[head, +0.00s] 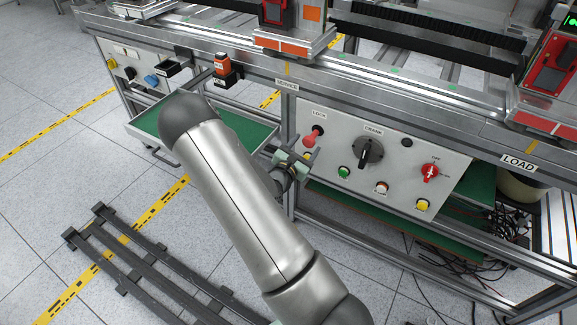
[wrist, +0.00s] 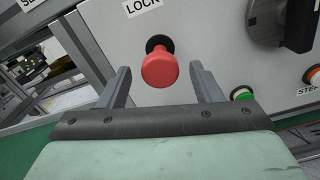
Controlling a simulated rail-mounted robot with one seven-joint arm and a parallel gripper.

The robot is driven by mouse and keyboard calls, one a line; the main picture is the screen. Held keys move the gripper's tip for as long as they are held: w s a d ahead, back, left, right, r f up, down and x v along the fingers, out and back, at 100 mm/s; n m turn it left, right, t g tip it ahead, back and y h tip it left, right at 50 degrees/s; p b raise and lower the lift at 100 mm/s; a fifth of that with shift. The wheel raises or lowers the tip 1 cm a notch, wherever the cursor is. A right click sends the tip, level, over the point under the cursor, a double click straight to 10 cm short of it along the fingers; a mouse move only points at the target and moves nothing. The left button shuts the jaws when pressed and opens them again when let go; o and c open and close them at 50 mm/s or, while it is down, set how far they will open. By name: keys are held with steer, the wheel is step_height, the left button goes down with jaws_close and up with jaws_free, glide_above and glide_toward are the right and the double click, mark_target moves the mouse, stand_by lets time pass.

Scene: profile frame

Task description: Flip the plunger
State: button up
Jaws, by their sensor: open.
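The plunger is a red knob (head: 313,136) on a black collar, under the LOCK label on the grey control panel (head: 330,192). In the wrist view the red plunger (wrist: 160,68) sticks out of the panel toward me. My gripper (head: 310,155) is in front of the panel, close to the plunger. In the wrist view my gripper's two grey fingers (wrist: 161,84) are apart, one on each side of the knob, with gaps visible on both sides. Nothing is held. How far the fingertips are from the panel is hard to tell.
A black CRANK knob (head: 369,152) is right of the plunger. A green tray (head: 145,122) is at left.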

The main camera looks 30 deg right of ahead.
steer(key=v, duration=1.5)
steer(key=shift+a, duration=0.25)
steer(key=shift+s, duration=0.15)
steer(key=s+r+m+g+y+p, duration=0.4)
steer(key=s+r+m+g+p, duration=0.3)
steer(key=s+r+m+g, duration=0.55)
steer(key=s+a+r+m+t+y+p, duration=0.2)
steer(key=a+r+m+y+p, duration=0.1)
steer(key=a+r+y, duration=0.3)
steer(key=s+a+r+m+t+y+p, duration=0.2)
steer(key=a+r+y, duration=0.4)
steer(key=a+r, duration=0.3)
steer(key=shift+s+m+t+p, duration=0.35)
steer(key=shift+s+m+p, duration=0.3)
steer(key=shift+m+p, duration=0.45)
